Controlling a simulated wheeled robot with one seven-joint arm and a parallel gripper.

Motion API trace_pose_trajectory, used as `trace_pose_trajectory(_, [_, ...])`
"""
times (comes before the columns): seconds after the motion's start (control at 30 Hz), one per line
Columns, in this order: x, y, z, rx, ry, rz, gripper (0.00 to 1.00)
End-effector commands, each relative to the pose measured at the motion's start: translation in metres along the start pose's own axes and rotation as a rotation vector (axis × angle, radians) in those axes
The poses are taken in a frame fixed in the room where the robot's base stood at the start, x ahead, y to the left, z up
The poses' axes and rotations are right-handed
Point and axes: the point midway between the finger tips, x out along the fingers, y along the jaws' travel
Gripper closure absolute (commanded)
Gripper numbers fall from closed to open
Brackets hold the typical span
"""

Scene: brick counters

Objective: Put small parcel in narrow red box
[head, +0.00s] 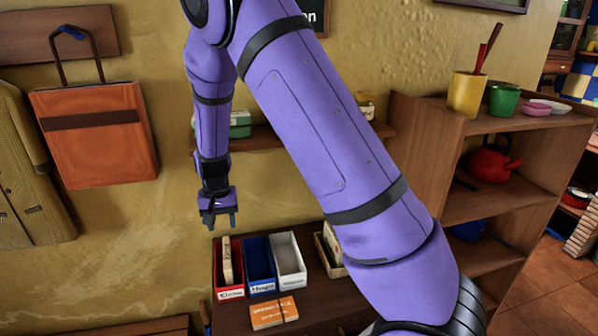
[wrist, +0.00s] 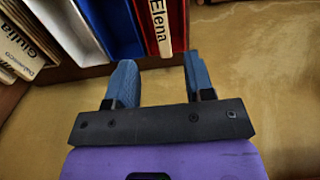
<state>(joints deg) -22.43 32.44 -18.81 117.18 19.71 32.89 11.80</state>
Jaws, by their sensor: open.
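The narrow red box (head: 220,278) stands at the left of a row of boxes on the low counter, with a white name label on its front. A cream upright item (head: 227,260) stands inside it; in the wrist view this item (wrist: 158,25) reads "Elena". A flat orange packet (head: 273,313) with a pale band and print lies in front of the boxes; it looks like the small parcel. My gripper (head: 221,224) is open and empty, above and behind the red box. In the wrist view my gripper (wrist: 160,75) points toward the boxes, and the orange packet is out of view.
A blue box (head: 258,258) and a white box (head: 289,258) stand right of the red box. A basket (head: 322,250) with cream items is further right, partly behind my arm. A wall shelf (head: 262,139) is above. A wooden shelf unit (head: 430,115) stands at right.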

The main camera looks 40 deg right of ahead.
Motion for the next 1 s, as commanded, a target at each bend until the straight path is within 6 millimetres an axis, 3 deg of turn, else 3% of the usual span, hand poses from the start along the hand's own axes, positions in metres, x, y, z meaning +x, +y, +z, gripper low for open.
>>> trace_pose_trajectory(0.17, [-0.056, 0.011, 0.013, -0.028, 0.022, -0.060, 0.52])
trace_pose_trajectory(0.5, [-0.170, 0.052, 0.067, -0.127, 0.097, -0.158, 0.52])
trace_pose_trajectory(0.8, [-0.243, 0.096, 0.131, -0.223, 0.198, -0.190, 0.52])
trace_pose_trajectory(1.0, [-0.275, 0.127, 0.180, -0.283, 0.281, -0.180, 0.52])
